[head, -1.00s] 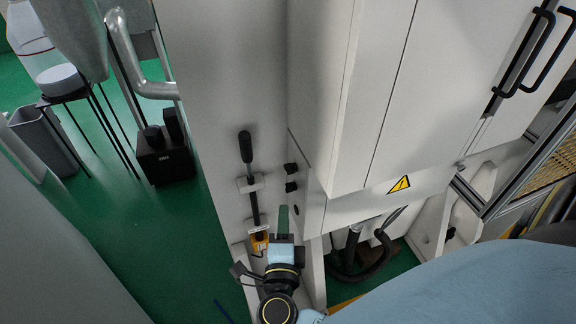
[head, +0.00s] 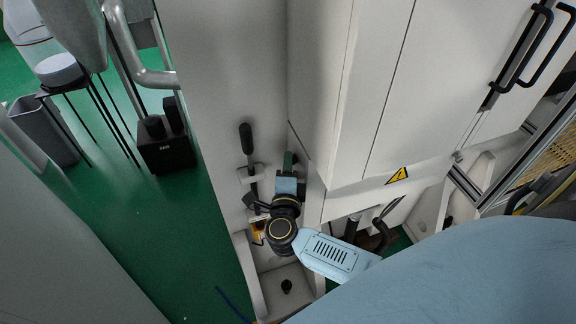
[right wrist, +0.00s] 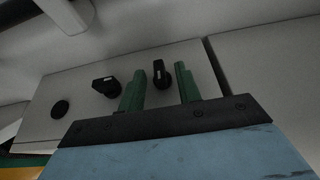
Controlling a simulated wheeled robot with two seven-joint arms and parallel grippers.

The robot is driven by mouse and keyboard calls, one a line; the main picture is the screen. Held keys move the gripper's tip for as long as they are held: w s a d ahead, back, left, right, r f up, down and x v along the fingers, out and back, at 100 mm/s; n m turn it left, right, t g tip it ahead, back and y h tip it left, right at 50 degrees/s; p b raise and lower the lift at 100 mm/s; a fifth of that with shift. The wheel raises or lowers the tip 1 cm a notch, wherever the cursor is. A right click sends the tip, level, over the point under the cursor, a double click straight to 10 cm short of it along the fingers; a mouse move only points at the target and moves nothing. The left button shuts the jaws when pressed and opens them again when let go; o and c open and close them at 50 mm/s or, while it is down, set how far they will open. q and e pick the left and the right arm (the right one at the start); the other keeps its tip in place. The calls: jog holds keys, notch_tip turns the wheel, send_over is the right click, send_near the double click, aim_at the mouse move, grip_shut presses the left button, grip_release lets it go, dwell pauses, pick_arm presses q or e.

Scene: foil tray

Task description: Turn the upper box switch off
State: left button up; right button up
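The upper box switch (right wrist: 160,73) is a black rotary knob on the light grey box panel. In the right wrist view it sits between the two green fingertips of my right gripper (right wrist: 160,85), with visible gaps on both sides. The right gripper is open. In the head view the right gripper (head: 289,163) is up against the panel and hides the switches. A second black knob (right wrist: 105,87) is left of the fingers in the wrist view, its handle turned differently from the upper one. My left gripper is not in view.
A round black button (right wrist: 60,108) is farther along the panel. A black-handled lever (head: 246,140) stands on the wall left of my right gripper. A white cabinet (head: 385,90) with a yellow warning sign (head: 397,175) is to the right.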

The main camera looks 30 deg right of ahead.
grip_shut()
jog(key=shift+w+d+r+n+g+y+p, duration=0.1)
jog(key=shift+w+r+n+g+y+p, duration=0.55)
jog(key=shift+g, duration=1.95)
jog(key=shift+w+d+r+n+g+y+p, duration=0.1)
jog(key=shift+n+g+y+p, duration=1.1)
jog(key=shift+g, duration=1.4)
jog(key=shift+w+d+r+n+g+y+p, duration=0.1)
jog(key=shift+w+r+n+g+y+p, duration=0.4)
jog(key=shift+g+y, duration=1.5)
jog(key=shift+s+f+g+h, duration=0.15)
jog(key=shift+s+g+h, duration=0.05)
jog(key=shift+g+h, duration=0.55)
grip_release()
